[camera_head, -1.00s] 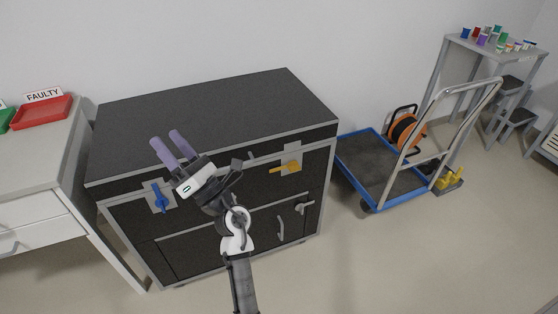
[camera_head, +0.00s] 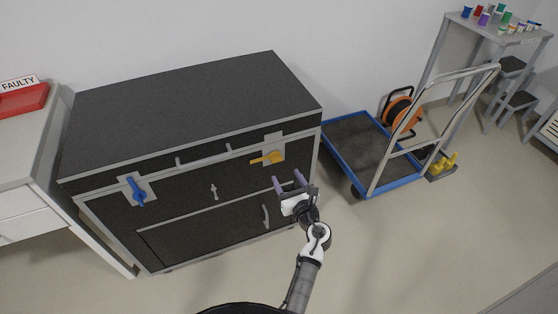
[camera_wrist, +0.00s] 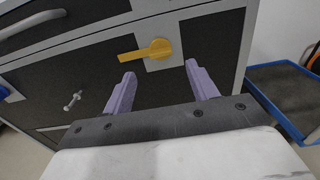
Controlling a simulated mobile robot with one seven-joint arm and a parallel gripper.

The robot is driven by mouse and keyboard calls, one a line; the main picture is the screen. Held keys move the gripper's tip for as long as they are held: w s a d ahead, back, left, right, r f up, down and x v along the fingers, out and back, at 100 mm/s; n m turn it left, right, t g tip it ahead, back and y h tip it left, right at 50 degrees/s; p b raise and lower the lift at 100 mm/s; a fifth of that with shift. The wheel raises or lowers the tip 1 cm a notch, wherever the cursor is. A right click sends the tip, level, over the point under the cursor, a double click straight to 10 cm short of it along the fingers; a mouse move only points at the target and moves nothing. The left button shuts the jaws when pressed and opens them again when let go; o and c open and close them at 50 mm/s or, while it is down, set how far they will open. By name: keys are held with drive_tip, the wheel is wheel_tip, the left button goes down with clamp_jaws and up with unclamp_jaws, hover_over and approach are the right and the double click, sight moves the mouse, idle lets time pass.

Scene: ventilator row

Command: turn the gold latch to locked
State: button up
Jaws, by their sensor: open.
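The gold latch (camera_head: 268,157) is on a pale plate at the upper right of the dark cabinet's front. In the wrist view the gold latch (camera_wrist: 148,51) shows its round hub at the right and its handle pointing left, nearly level. My gripper (camera_head: 288,181) is in front of the cabinet, just below the latch in the head view. In the wrist view my gripper (camera_wrist: 160,75) has its two purple fingers wide apart with nothing between them. The latch lies beyond the fingertips, and I see no contact.
A blue latch (camera_head: 137,191) is at the left of the cabinet (camera_head: 190,100). A small silver handle (camera_head: 214,191) sits between the latches. A blue-edged trolley (camera_head: 350,140) stands to the right. A white table with a red tray (camera_head: 22,101) is at the left. Floor in front is open.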

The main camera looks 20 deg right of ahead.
sight(278, 161)
drive_tip(key=w, duration=0.8)
drive_tip(key=shift+a, duration=0.1)
drive_tip(key=shift+c, duration=0.2)
clamp_jaws()
